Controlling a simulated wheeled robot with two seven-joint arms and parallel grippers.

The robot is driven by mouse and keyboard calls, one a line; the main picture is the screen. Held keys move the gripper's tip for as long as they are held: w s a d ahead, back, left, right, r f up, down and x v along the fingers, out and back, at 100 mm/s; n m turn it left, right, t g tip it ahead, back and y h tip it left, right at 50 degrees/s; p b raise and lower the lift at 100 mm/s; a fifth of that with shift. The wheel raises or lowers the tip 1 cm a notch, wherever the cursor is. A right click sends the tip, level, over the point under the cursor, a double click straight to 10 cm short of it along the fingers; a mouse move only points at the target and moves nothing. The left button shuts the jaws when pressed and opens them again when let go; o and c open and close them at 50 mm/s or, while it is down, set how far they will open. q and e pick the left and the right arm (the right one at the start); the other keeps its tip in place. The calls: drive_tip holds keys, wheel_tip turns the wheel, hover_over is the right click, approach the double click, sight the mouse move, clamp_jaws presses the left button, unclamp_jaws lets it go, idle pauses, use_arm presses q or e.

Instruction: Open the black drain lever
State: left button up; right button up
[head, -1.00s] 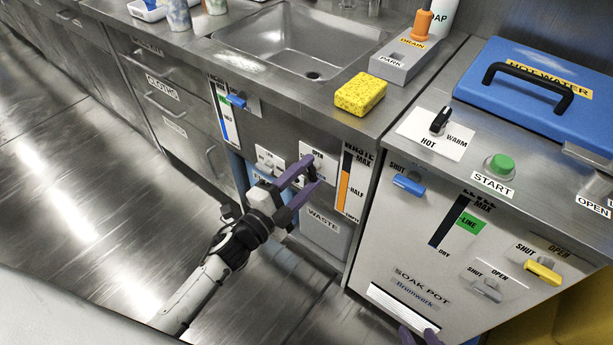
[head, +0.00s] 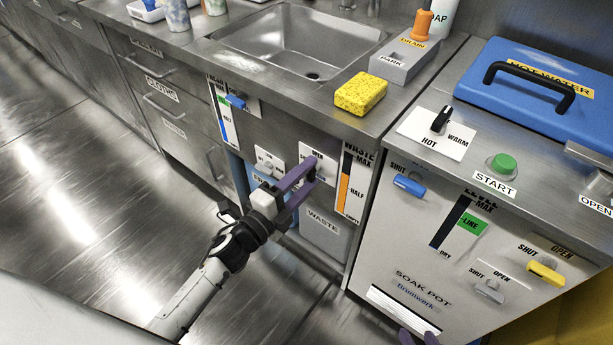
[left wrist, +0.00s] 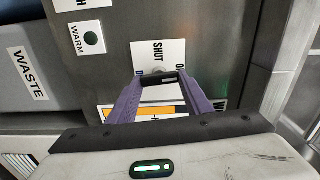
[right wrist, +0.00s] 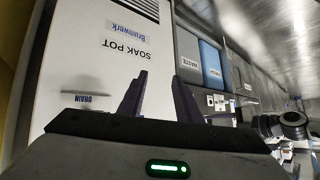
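The black drain lever (left wrist: 163,79) sits on a white plate marked SHUT and OPEN, on the panel below the sink. In the left wrist view it spans the space between the purple fingertips of my left gripper (left wrist: 160,84). In the head view, my left gripper (head: 312,171) reaches this panel and largely hides the lever. Its fingers stand well apart around the lever; firm contact cannot be made out. My right gripper (right wrist: 160,80) is open and empty before the soak pot front, and its fingers barely show at the head view's lower edge.
A waste container (head: 325,233) stands below the panel. The soak pot cabinet (head: 440,270) with several coloured levers stands on the right. The floor at left is clear.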

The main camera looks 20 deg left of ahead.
use_arm(q)
drive_tip(key=o, duration=0.4)
drive_tip(key=shift+o, duration=0.2)
drive_tip(key=shift+s, duration=0.1)
drive_tip(key=p+v, duration=0.1)
drive_tip(key=v, duration=0.9)
drive_tip(key=shift+s, duration=0.1)
